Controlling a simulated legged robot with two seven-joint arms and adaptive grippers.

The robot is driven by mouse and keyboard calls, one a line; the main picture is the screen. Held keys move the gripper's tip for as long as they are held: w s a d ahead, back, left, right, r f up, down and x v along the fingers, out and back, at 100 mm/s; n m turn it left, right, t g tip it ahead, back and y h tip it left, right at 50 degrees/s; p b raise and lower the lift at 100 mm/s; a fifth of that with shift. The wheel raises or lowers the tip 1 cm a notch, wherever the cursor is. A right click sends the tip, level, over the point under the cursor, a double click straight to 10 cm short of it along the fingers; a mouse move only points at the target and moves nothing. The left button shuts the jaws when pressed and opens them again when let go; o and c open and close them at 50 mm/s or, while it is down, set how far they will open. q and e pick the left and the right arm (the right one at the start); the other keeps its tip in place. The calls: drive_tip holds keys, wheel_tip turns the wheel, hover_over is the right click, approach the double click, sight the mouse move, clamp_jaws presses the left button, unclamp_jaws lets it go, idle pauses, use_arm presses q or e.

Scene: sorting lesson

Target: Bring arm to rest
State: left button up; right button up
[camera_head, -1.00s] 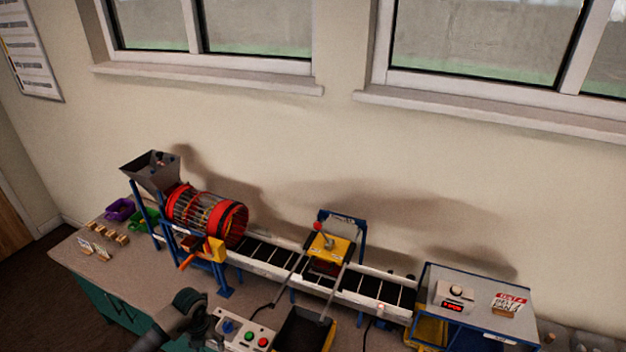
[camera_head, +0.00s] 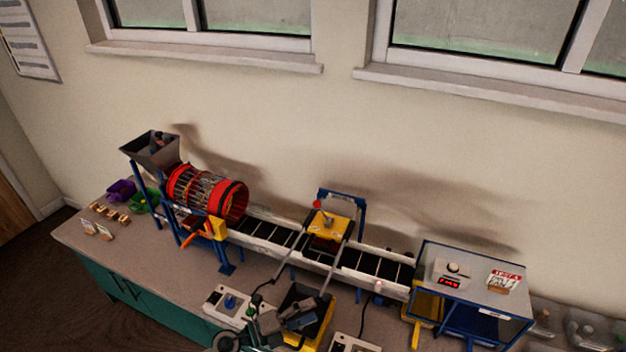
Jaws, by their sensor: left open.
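My left arm comes in at the bottom edge, and only its end part shows. My left gripper (camera_head: 298,313) is dark grey, open, and holds nothing that I can see. In the picture it lies in front of the black and yellow bin (camera_head: 325,318) and covers part of it. I cannot tell whether it touches the bin. My right gripper is not in view.
A control box (camera_head: 226,302) stands left of the gripper. Behind are a red drum sieve (camera_head: 207,192) under a grey hopper (camera_head: 150,150), a conveyor (camera_head: 270,240) with a yellow-topped unit (camera_head: 330,225), and a blue-framed station (camera_head: 475,275).

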use_arm(q)
drive_tip(key=w+a+r+n+t+y, duration=0.1)
drive_tip(key=w+a+n+t+y, duration=0.1)
drive_tip(key=a+n+t+y, duration=1.35)
drive_tip(key=s+a+f+n+g+y, duration=0.1)
drive_tip(key=s+a+f+n+g, duration=0.1)
drive_tip(key=f+n+g, duration=0.25)
drive_tip(key=s+a+f+n+g+y, duration=0.1)
drive_tip(key=s+a+f+n+g, duration=0.1)
drive_tip(key=s+f+n+g, duration=0.45)
drive_tip(key=s+f+g, duration=0.35)
drive_tip(key=s, duration=0.45)
drive_tip(key=s+f+n+g, duration=0.3)
drive_tip(key=s+f+g, duration=0.3)
drive_tip(key=s, duration=0.5)
drive_tip(key=s+d+f+x, duration=0.1)
drive_tip(key=s+x, duration=0.2)
drive_tip(key=x, duration=0.9)
drive_tip(key=s+d+x, duration=0.1)
drive_tip(key=s+x, duration=0.1)
drive_tip(key=x, duration=1.1)
drive_tip(key=s+a+f, duration=0.2)
drive_tip(key=s+f, duration=0.7)
drive_tip(key=s+a+f+g, duration=0.1)
drive_tip(key=s+f, duration=0.8)
drive_tip(key=s, duration=0.1)
drive_tip(key=shift+a+m+h, duration=0.35)
drive_tip(key=shift+a+m, duration=0.05)
drive_tip(key=shift+m, duration=0.05)
